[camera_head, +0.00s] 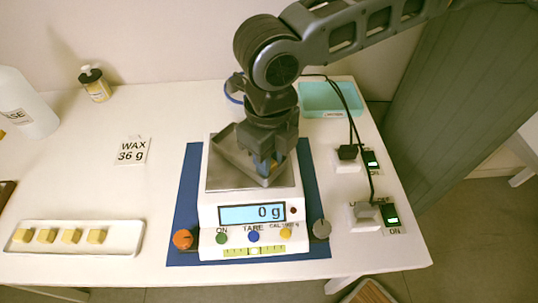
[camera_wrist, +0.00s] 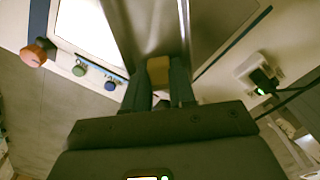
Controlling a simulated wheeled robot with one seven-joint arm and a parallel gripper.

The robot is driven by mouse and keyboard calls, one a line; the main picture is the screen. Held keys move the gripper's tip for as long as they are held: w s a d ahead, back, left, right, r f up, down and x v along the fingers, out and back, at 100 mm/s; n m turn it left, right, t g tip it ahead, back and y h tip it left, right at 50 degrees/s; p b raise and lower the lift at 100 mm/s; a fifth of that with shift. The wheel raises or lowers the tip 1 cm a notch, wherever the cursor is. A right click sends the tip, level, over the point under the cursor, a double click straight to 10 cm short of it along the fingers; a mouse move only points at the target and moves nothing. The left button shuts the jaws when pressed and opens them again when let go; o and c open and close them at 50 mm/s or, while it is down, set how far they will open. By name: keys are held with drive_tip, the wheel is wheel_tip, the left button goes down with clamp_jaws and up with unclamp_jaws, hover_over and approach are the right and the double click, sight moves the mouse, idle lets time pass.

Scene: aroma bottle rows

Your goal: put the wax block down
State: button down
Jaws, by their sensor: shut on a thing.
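My gripper (camera_head: 266,170) is over the metal pan (camera_head: 222,176) of the white scale. In the wrist view my gripper (camera_wrist: 158,78) is shut on a small yellow wax block (camera_wrist: 158,68), held between the two fingers. In the head view the block is mostly hidden by the fingers. The scale's display (camera_head: 252,213) reads 0 g. I cannot tell the exact gap between the block and the pan. Several other wax blocks (camera_head: 71,236) lie in a row in a white tray (camera_head: 125,229) at the left.
The scale stands on a blue mat (camera_head: 186,190). A card (camera_head: 132,150) reads "WAX 36 g". A teal tray (camera_head: 318,97) is behind on the right. Plugs with cables and lit switches (camera_head: 391,220) line the right edge. A brown bottle (camera_head: 95,85) and a white bottle stand back left.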

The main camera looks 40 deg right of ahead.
drive_tip(key=shift+f, duration=0.15)
drive_tip(key=c, duration=1.2)
unclamp_jaws()
wheel_tip(320, 180, up, 12)
drive_tip(key=shift+r+p, duration=0.2)
drive_tip(key=shift+p, duration=0.2)
drive_tip(key=shift+a, duration=0.1)
